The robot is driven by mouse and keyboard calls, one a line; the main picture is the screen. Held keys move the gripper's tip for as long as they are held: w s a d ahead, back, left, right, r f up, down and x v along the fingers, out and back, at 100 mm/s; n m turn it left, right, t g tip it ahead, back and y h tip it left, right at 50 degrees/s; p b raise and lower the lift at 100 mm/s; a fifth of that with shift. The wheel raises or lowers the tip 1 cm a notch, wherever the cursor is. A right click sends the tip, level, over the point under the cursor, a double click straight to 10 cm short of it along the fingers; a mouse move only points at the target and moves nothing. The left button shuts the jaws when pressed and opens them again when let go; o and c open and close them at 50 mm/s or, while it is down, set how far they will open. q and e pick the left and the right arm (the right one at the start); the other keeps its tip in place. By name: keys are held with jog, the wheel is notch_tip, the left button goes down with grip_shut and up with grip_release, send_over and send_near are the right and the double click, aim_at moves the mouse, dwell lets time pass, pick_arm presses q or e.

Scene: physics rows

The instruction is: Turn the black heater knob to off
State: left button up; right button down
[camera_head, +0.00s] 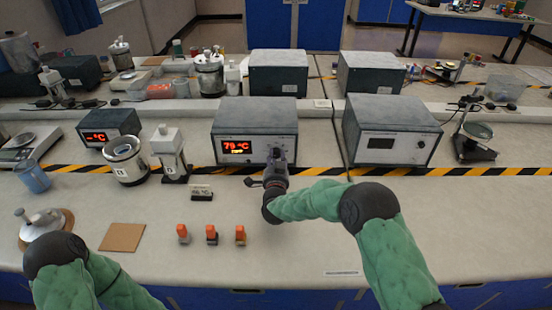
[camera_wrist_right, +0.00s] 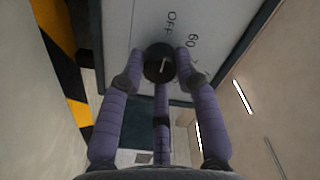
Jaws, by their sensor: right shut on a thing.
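The heater (camera_head: 254,116) is a grey box with a white front panel and a red lit display (camera_head: 241,147) that appears to read 79 °C. My right gripper (camera_head: 276,155) is at the right side of this panel, and its fingers hide the knob in the head view. In the right wrist view the round black knob (camera_wrist_right: 159,63) has a short white mark on its face. The fingers of my right gripper (camera_wrist_right: 160,75) are closed around it. The panel prints OFF (camera_wrist_right: 172,22) and 60 beside the knob. My left gripper is out of view.
A second grey box (camera_head: 391,130) stands to the right. A dewar (camera_head: 126,160) and a white stand (camera_head: 170,152) are to the left. A small sign (camera_head: 201,192) and several orange-topped items (camera_head: 211,234) sit in front. Striped tape (camera_head: 490,171) crosses the bench.

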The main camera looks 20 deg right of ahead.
jog(key=shift+d, duration=0.15)
jog(key=c, duration=0.9)
grip_release()
jog(key=v, duration=1.2)
